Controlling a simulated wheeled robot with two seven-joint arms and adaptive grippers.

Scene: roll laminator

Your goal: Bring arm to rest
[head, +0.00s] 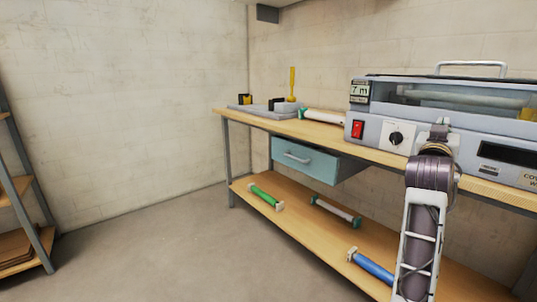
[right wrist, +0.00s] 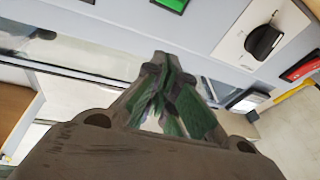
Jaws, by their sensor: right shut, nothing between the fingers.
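My right arm (head: 418,240) rises from the bottom right of the head view. Its right gripper (head: 440,130) is in front of the grey laminator (head: 374,128), just right of the black dial (head: 396,138); the arm partly hides it. In the right wrist view the fingers (right wrist: 162,62) are shut with nothing between them. Beyond them the panel shows the dial (right wrist: 263,42), a green button (right wrist: 170,5) and part of the red switch (right wrist: 303,68). The switch (head: 357,129) also shows in the head view. I cannot tell whether the fingertips touch the panel. My left gripper is not in view.
The laminator stands on a wooden workbench (head: 245,118) with a blue drawer (head: 305,158). Green (head: 265,197), grey (head: 335,211) and blue (head: 375,267) rolls lie on the lower shelf. A white roll (head: 322,116) lies beside the laminator. The floor at left is clear.

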